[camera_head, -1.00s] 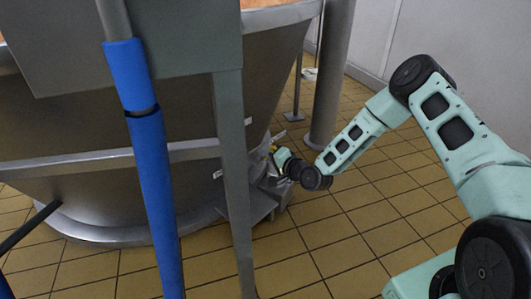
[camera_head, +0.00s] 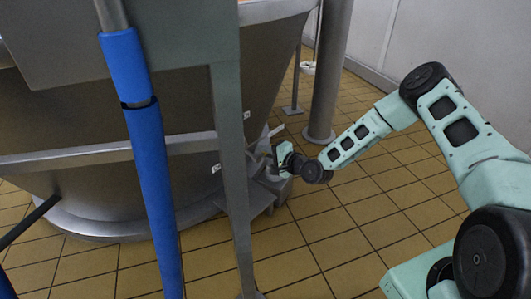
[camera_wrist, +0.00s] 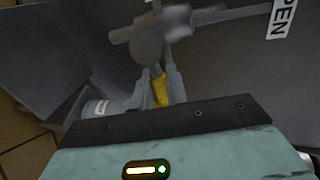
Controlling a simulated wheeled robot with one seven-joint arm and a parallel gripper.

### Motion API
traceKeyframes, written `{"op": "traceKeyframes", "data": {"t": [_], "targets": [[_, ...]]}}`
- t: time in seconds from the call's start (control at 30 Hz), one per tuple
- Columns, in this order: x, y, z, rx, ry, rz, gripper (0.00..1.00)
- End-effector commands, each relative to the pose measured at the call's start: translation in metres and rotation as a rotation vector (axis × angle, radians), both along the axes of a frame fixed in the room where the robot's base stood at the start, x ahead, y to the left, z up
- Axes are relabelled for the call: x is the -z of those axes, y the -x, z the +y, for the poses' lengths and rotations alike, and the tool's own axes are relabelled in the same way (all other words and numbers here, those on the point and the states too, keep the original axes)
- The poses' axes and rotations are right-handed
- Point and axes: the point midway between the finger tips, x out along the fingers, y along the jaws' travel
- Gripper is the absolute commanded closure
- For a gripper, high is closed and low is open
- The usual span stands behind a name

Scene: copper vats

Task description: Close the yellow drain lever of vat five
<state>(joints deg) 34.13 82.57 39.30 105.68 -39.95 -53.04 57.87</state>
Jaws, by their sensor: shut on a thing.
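The yellow drain lever (camera_wrist: 160,90) shows in the wrist view as a short yellow piece below a grey valve body (camera_wrist: 150,38). My gripper (camera_wrist: 160,88) is shut on it, with a grey finger on each side. In the head view my gripper (camera_head: 277,157) is at the drain fitting low on the right side of the large metal vat (camera_head: 100,115). The lever cannot be made out there. A white label with the letters "PEN" (camera_wrist: 283,18) is at the upper right of the wrist view. No vat number can be read.
A blue-wrapped pipe (camera_head: 150,170) and a grey leg (camera_head: 233,180) stand in front of the vat. A grey column (camera_head: 328,80) stands behind my gripper.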

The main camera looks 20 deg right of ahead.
Motion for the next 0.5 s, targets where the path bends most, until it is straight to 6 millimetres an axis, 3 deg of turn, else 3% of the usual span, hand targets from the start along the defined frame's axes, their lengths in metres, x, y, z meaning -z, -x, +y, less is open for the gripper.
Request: {"op": "traceKeyframes", "data": {"t": [0.07,0.1,0.17,0.5], "targets": [[0.0028,0.0018,0.0001,-0.001,-0.001,0.008,1.0],[0.0028,0.0018,0.0001,-0.001,-0.001,0.008,0.82],[0.0028,0.0017,0.0001,-0.001,0.0,0.007,0.66],[0.0001,0.0027,-0.0014,0.0,0.001,0.003,0.66]]}}
